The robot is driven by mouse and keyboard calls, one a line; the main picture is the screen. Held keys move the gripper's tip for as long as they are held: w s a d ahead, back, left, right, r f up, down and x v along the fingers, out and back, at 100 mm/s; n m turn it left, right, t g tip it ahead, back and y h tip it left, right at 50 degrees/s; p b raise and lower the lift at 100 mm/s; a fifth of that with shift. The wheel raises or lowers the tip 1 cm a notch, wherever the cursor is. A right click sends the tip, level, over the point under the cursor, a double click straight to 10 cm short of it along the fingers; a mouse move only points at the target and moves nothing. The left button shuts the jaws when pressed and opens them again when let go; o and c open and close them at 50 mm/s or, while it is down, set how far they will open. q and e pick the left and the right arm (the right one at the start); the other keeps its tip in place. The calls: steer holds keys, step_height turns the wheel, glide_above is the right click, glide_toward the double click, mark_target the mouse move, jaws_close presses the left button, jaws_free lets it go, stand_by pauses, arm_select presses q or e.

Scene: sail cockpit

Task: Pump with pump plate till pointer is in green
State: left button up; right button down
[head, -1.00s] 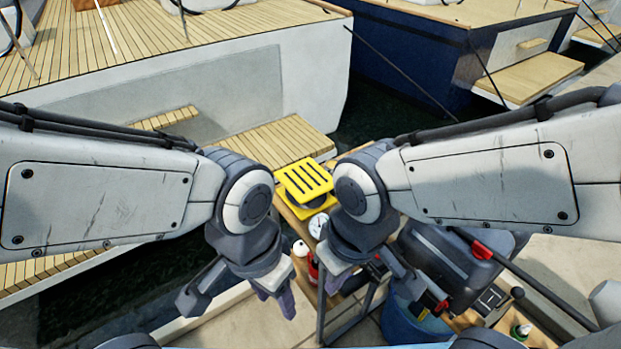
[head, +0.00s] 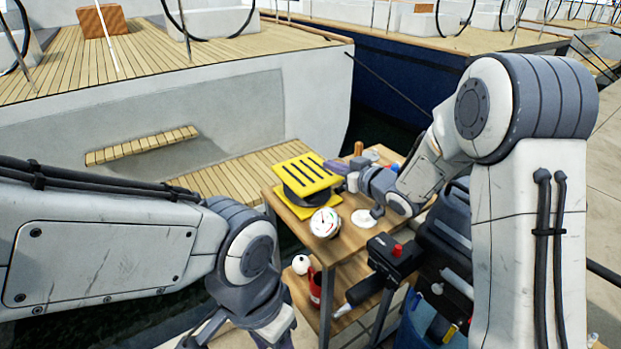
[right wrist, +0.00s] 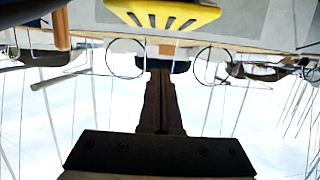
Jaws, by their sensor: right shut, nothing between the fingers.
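The pump has a slotted yellow plate (head: 307,172) on top of a black bellows (head: 296,193) and a yellow base (head: 311,209). It stands on a wooden table. A round white gauge (head: 325,223) is in front of it; its pointer is too small to read surely. My right gripper (head: 337,167) is shut and empty at the plate's right side; touching or apart, I cannot tell. In the right wrist view its shut fingers (right wrist: 161,78) lie below the yellow plate (right wrist: 163,13) in the picture. My left gripper (head: 207,328) is low, partly cut off, away from the pump.
The table (head: 352,243) also bears a white disc (head: 363,219) and small items behind my right wrist. A black tool with a red button (head: 396,250) and a red bottle (head: 314,288) are lower down. A blue bucket (head: 415,335) is at the bottom right. A boat's stern (head: 235,110) lies behind.

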stand_by(0.3)
steer(key=p, duration=0.1)
glide_above(311, 176)
steer(key=shift+w+a+f, duration=0.1)
steer(key=shift+f, duration=0.5)
steer(key=shift+w+a+f, duration=0.1)
steer(key=shift+f, duration=0.5)
step_height(311, 176, down, 3)
steer(key=shift+d+r, duration=0.15)
steer(key=shift+f, duration=0.65)
steer(key=shift+s+f, duration=0.1)
